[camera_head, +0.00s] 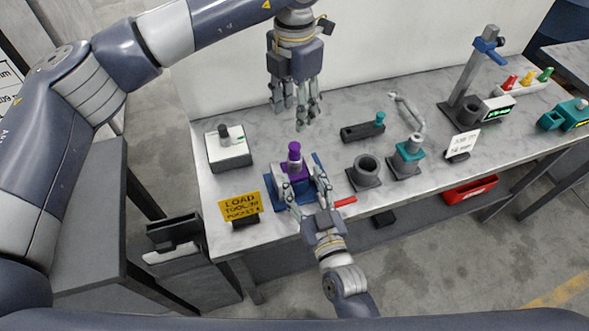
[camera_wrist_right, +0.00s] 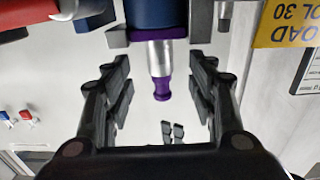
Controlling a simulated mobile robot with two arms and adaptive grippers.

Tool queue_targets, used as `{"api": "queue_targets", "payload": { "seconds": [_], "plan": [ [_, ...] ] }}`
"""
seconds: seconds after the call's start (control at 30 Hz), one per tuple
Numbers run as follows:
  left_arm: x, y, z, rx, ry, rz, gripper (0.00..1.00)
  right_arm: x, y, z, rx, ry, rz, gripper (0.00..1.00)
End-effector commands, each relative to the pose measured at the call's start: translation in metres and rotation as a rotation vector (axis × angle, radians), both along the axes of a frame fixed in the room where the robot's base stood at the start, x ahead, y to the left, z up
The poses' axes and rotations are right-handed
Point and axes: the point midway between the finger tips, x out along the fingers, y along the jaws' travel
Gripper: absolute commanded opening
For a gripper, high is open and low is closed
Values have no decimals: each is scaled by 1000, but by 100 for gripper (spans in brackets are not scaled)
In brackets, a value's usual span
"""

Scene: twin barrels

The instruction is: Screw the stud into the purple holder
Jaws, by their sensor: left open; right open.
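A purple holder (camera_head: 295,169) sits upright in a blue fixture (camera_head: 275,196) near the table's left front. A short silver section with a purple knob (camera_head: 295,148) rises from its top; I take this to be the stud. In the right wrist view the picture is upside down, and the purple collar (camera_wrist_right: 160,34), silver section (camera_wrist_right: 160,58) and purple knob (camera_wrist_right: 162,90) lie in line. My right gripper (camera_head: 304,190) is open, its fingers on either side of the fixture's front. My left gripper (camera_head: 300,112) is open and empty above and behind the knob.
A white box (camera_head: 229,152) stands left, a yellow sign (camera_head: 240,207) at the front left. To the right are a dark ring stand (camera_head: 366,171), a teal-topped stand (camera_head: 407,157) and a dark block (camera_head: 362,131). Clear table lies between the white box and the fixture.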

Motion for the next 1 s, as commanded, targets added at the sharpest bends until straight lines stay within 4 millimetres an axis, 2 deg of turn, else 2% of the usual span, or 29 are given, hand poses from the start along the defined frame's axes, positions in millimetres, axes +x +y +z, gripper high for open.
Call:
{"api": "queue_targets", "payload": {
  "seconds": [0.1, 0.3, 0.47, 1.0],
  "plan": [
    [0, 0, 0, 0, 0, 0, 45, -23, -7, -1, -3, 2, 1, 52],
    [0, 0, 0, 0, 0, 0, 45, -44, -14, 0, -1, 1, 1, 52],
    [0, 0, 0, 0, 0, 0, 45, -49, -16, 0, 0, 0, 1, 52],
    [0, 0, 0, 0, 0, 0, 45, -49, -16, 0, -1, 0, 0, 52]
  ]
}}
